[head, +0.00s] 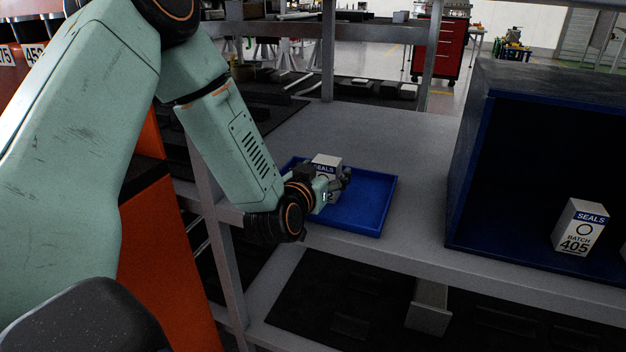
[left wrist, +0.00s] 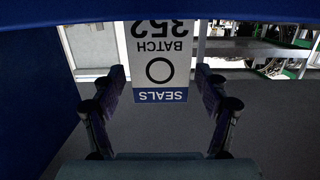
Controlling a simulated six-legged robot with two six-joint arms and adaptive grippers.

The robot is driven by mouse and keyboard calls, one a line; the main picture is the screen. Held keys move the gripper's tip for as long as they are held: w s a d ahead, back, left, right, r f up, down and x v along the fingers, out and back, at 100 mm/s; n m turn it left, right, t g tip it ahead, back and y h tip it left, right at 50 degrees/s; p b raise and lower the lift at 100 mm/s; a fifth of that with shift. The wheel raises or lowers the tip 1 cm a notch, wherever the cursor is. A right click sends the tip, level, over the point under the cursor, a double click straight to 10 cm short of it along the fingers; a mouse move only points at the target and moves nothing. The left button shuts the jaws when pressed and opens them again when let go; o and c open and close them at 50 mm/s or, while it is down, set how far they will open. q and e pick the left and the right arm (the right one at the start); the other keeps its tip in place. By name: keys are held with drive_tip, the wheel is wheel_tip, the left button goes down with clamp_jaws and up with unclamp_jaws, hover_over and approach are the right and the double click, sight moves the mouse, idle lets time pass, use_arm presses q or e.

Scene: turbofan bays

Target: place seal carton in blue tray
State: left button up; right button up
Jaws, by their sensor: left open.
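A white seal carton (head: 326,161) with a blue SEALS band stands upright over the blue tray (head: 372,212); its foot is hidden behind my gripper. My left gripper (head: 328,180) is low over the tray, right at the carton. In the left wrist view the carton (left wrist: 160,60) appears upside down and reads SEALS, BATCH 352. The fingers of my left gripper (left wrist: 162,88) are spread apart on either side of it, with gaps visible. I cannot tell exactly how the carton's base meets the tray floor. My right gripper is not in view.
A large dark blue bin (head: 470,150) lies open at the right, with another SEALS carton (head: 579,228), batch 405, inside it. The grey shelf (head: 420,160) is clear between tray and bin. A metal post (head: 215,230) stands left of the tray.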

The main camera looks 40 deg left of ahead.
use_arm(q)
drive_tip(key=p+v, duration=0.2)
drive_tip(key=v, duration=0.8)
drive_tip(key=shift+s+d+p, duration=0.1)
drive_tip(key=shift+s+p, duration=0.2)
